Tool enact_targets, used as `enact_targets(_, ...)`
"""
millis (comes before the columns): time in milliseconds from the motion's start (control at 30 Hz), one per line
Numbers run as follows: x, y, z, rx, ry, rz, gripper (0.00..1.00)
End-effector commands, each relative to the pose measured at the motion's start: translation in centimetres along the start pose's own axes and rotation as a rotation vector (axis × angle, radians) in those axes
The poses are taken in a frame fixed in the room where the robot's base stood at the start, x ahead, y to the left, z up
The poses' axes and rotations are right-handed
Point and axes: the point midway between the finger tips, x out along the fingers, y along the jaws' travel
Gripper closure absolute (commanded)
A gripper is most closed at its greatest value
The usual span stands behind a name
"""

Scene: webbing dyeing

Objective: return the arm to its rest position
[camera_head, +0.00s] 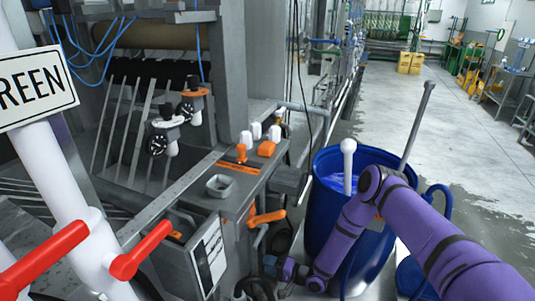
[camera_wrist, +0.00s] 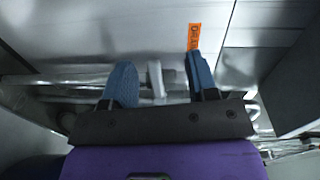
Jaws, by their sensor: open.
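My arm, in a purple sleeve with dark bands, enters the head view from the lower right. It bends at a grey elbow near the blue barrel (camera_head: 375,255) and reaches down to the left. Its far end is low in the picture, beside the grey machine (camera_head: 240,190). A pale panel with an orange label (camera_wrist: 194,37) lies beyond the fingers. Whether the fingers touch anything cannot be told.
The barrel holds bluish liquid, with a white-knobbed rod (camera_head: 348,165) and a grey rod (camera_head: 417,125) standing in it. Orange levers (camera_head: 266,217) project from the machine. Open floor (camera_head: 430,110) lies behind right.

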Motion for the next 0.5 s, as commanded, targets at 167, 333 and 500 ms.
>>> enact_targets(167,0.2,-2.2,-2.7,-0.076,0.004,0.061,0.47)
enact_targets(333,0.1,-5.4,-6.3,-0.178,0.011,0.150,0.47)
enact_targets(500,-0.7,-10.0,-10.7,-0.311,0.026,0.279,0.47)
